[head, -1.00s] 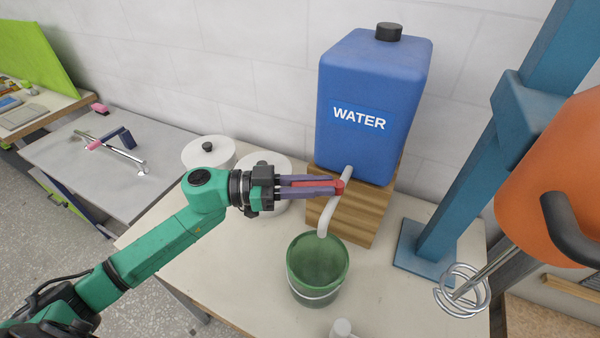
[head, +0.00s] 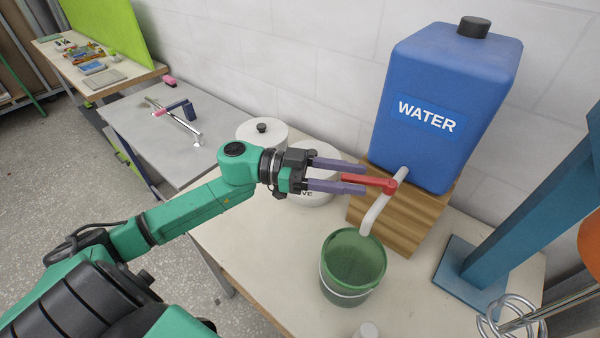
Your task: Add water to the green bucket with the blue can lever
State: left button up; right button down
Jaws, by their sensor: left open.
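The blue water can (head: 445,105) stands on a wooden block (head: 400,215), with a white spout (head: 380,208) bending down from it. The red lever (head: 368,182) sits on the spout and points left. The green bucket (head: 354,262) stands upright on the table below the spout's end. No stream shows, and I cannot tell whether water is in the bucket. My left gripper (head: 358,179) is open at the lever, with its fingers apart and the lever's free end between or just beside them. My right gripper is not in view.
Two white lidded tubs (head: 262,133) stand behind my left gripper. A blue stand (head: 535,220) and a wire whisk (head: 512,315) are at the right. A small white item (head: 367,330) is at the front. A grey table (head: 160,130) is at the left.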

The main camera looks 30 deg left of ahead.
pick_arm(q)
jog(key=b+v, duration=0.2)
jog(key=v, duration=0.8)
jog(key=shift+s+a, duration=0.15)
jog(key=shift+a, duration=0.1)
